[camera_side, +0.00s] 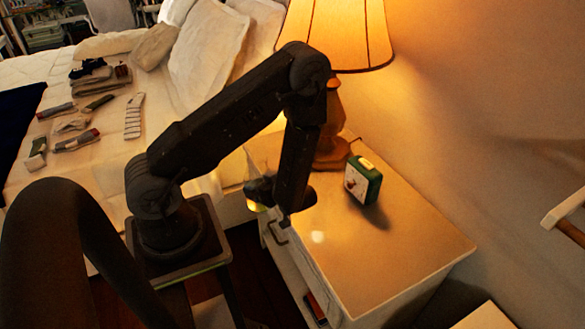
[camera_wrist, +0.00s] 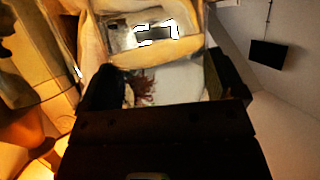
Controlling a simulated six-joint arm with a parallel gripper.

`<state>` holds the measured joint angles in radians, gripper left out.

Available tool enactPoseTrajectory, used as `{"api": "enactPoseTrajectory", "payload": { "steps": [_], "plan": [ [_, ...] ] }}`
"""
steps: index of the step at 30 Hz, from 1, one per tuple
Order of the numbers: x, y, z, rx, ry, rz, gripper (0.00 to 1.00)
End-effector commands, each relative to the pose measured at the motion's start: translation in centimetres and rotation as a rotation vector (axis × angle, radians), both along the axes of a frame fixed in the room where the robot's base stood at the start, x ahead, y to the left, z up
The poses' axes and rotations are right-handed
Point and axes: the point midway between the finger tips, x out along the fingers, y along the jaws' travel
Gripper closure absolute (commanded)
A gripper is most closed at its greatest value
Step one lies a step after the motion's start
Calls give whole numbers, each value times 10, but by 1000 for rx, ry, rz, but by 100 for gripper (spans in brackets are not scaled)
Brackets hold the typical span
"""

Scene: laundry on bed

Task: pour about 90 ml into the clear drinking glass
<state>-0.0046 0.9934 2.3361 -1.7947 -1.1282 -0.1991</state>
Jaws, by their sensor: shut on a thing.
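My gripper (camera_side: 262,190) hangs over the left edge of the nightstand, beside the lamp base. In the wrist view its two dark fingers (camera_wrist: 168,84) are closed on a pale, partly see-through container (camera_wrist: 180,88) with reddish marks behind or on it. In the side view the container is mostly hidden by my arm; a small yellow patch (camera_side: 254,207) shows just below the fingers. I cannot tell its full shape or how much liquid it has. I cannot make out the clear drinking glass for certain in either view.
The nightstand (camera_side: 400,255) bears a lamp (camera_side: 333,130) and a green clock (camera_side: 363,181) right of my arm. Its front and right top are clear, with a bright spot near the front-left edge. Laundry (camera_side: 75,143) lies on the bed (camera_side: 35,75) at left.

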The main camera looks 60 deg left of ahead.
Motion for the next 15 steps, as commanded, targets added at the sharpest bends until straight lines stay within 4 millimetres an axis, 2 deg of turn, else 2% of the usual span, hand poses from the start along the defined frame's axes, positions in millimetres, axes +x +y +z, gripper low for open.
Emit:
{"api": "enactPoseTrajectory", "payload": {
  "steps": [15],
  "plan": [
    [1,0,4,-12,86,-1,62]
  ]
}}
